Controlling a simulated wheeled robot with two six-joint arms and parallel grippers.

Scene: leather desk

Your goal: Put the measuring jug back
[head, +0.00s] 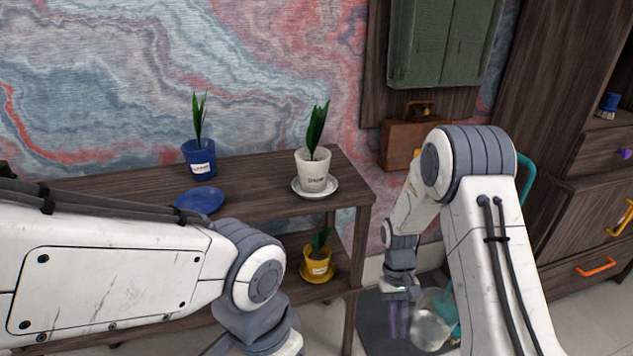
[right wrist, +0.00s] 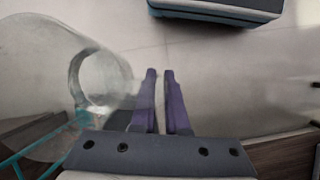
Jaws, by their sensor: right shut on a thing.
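The measuring jug (head: 430,330) is clear glass and hangs low at the bottom right of the head view, partly hidden by my right arm. In the right wrist view the jug (right wrist: 35,75) fills the left side, its round glass loop reaching toward the fingers. My right gripper (head: 399,318) has purple fingers, pointing down beside the jug. In the right wrist view the gripper (right wrist: 160,75) is shut on the jug at its edge, with the fingers close together. My left arm crosses the lower left, but its gripper is out of view.
A dark wooden shelf (head: 255,180) carries a blue pot (head: 199,160), a white pot (head: 314,175) on a saucer and a blue plate (head: 199,200). A yellow pot (head: 318,265) stands below. A dark mat (head: 373,322) lies on the floor. A wooden cabinet (head: 582,210) stands right.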

